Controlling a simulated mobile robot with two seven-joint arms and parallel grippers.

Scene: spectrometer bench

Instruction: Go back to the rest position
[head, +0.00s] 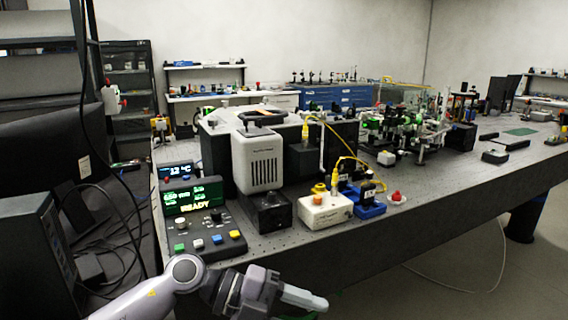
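My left arm comes in from the bottom left. Its gripper (308,301) is in front of the bench's front edge, low in the picture, pointing right. I see it side-on, with a pale finger and a bit of green by the tip at the bottom edge, so its opening cannot be judged. No object shows clearly between the fingers. My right gripper is not in view. The optical bench (420,205) stands beyond the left gripper. On it, a control box (208,240) with colored buttons and a display (193,196) reading READY sit nearest to the arm.
A white-and-black instrument (258,165), a white box (325,210) with a yellow cable and a blue block (370,210) stand near the bench's front edge. Black equipment and loose cables (105,235) crowd the left. Open floor (470,270) lies at the lower right.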

